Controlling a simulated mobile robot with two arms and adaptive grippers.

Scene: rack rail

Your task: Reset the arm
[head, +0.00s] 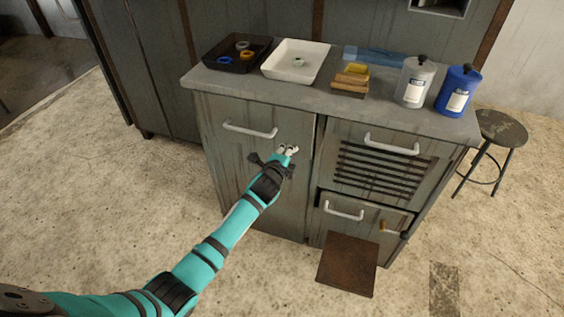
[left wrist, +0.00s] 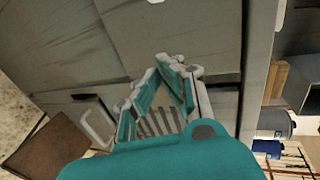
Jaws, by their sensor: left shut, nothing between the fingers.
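My left arm reaches in from the lower left in the head view. Its gripper (head: 288,150) is shut and empty in front of the grey cabinet's left door (head: 262,170), a little below and right of that door's white handle (head: 250,131). In the left wrist view the gripper's teal-and-white fingers (left wrist: 158,88) show against the cabinet front, with nothing between them. I cannot tell how far the fingertips are from the cabinet. My right gripper is in neither view.
The cabinet top (head: 345,101) carries a black tray (head: 222,65) with rings, a white tray (head: 275,70), sponges (head: 349,85), a white bottle (head: 414,80) and a blue bottle (head: 457,92). A rusty brown panel (head: 348,265) lies before the lower right compartment. A stool (head: 500,125) stands right.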

